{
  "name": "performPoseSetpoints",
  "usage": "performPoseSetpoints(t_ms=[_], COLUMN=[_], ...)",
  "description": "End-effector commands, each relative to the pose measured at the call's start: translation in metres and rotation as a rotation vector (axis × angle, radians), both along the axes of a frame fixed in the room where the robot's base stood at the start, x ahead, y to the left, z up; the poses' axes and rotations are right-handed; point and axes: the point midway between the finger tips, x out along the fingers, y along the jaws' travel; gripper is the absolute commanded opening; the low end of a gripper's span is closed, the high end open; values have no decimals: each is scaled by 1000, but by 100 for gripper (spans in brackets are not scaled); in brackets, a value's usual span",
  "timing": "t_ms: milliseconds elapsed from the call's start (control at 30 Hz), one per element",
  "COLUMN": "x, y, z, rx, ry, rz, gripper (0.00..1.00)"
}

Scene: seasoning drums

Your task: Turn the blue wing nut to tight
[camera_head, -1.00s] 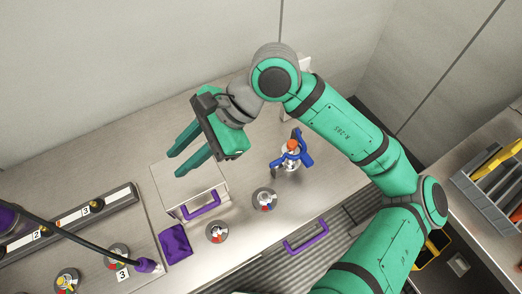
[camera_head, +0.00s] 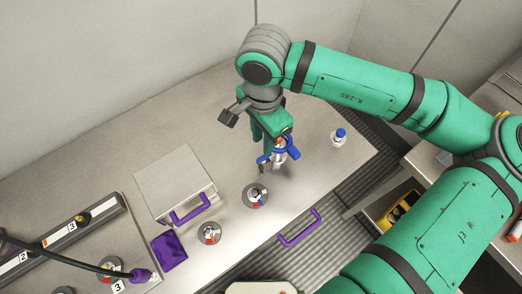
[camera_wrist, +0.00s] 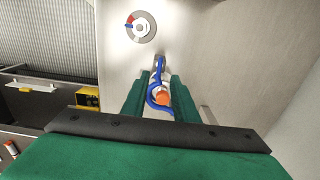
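The blue wing nut (camera_head: 293,152) with a small orange top stands on a metallic base on the bench. It also shows in the wrist view (camera_wrist: 159,68), with a blue wing pointing up in the picture and its orange top nearest the hand. My gripper (camera_head: 268,148) points down over it. In the wrist view its two green fingers (camera_wrist: 160,88) stand apart, one on each side of the nut. I cannot tell whether they touch it. The nut's base is mostly hidden, and no tight mark is readable.
A blue-capped white bottle (camera_head: 338,138) stands right of the nut. Round dials (camera_head: 255,196) (camera_head: 209,234) lie toward the front. A grey box with a purple handle (camera_head: 190,208) stands left, with a purple block (camera_head: 170,252) before it. Another purple handle (camera_head: 300,229) is at the front edge.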

Motion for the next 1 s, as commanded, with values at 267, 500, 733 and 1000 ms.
performPoseSetpoints(t_ms=[267,500,733,1000], x=[-1,0,0,0], y=[3,6,6,4], z=[-48,-68,-71,-71], rx=[2,1,1,1], ry=[2,1,0,0], rz=[6,12,12,8], gripper=[27,27,27,0])
